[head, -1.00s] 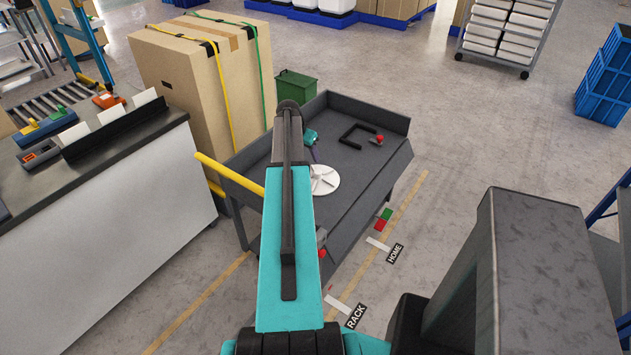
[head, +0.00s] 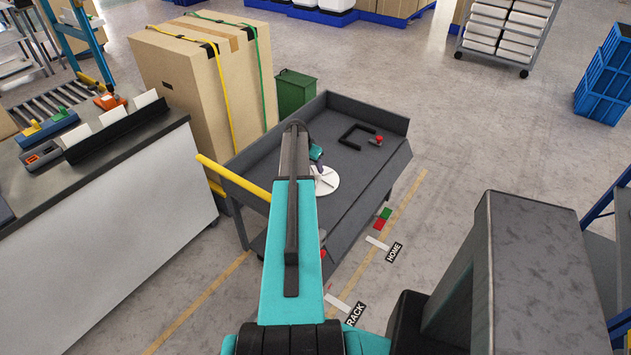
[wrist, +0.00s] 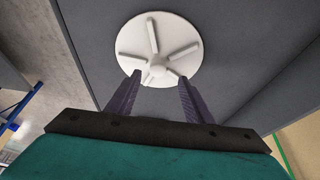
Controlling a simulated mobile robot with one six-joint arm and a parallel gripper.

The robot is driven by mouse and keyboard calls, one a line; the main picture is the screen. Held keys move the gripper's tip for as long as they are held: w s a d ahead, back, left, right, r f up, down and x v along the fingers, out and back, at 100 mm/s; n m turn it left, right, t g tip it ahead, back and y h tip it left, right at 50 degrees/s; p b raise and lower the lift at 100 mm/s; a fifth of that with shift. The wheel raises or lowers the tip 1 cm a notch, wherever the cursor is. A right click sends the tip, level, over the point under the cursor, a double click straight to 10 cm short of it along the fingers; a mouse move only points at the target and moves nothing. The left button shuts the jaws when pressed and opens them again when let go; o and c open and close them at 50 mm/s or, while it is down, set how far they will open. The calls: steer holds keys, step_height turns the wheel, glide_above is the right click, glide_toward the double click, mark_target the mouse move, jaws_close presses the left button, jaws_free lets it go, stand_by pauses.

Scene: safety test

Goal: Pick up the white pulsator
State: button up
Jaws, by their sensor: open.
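The white pulsator (head: 326,181), a round disc with raised ribs and a central hub, lies flat on the dark grey cart top (head: 350,205). In the head view my arm hides its left part. In the wrist view the whole pulsator (wrist: 160,50) shows just beyond my fingertips. My gripper (wrist: 158,78) is open and empty, its two dark fingers pointing toward the near part of the disc, one on each side of the hub. I cannot tell whether the fingers touch it.
A black U-shaped bracket (head: 358,136) and a small red-and-grey item (head: 376,141) lie at the cart's far end. A yellow handle (head: 233,178) sticks out at left. A strapped cardboard box (head: 200,80) and a green bin (head: 294,92) stand close behind.

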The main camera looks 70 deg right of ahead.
mark_target(317, 172)
stand_by(0.4)
steer(key=shift+p+x, duration=0.8)
steer(key=shift+x, duration=0.2)
steer(key=shift+p+x, duration=0.55)
steer(key=shift+x, duration=1.05)
steer(key=shift+s, duration=0.1)
steer(key=shift+d, duration=0.1)
jaws_close()
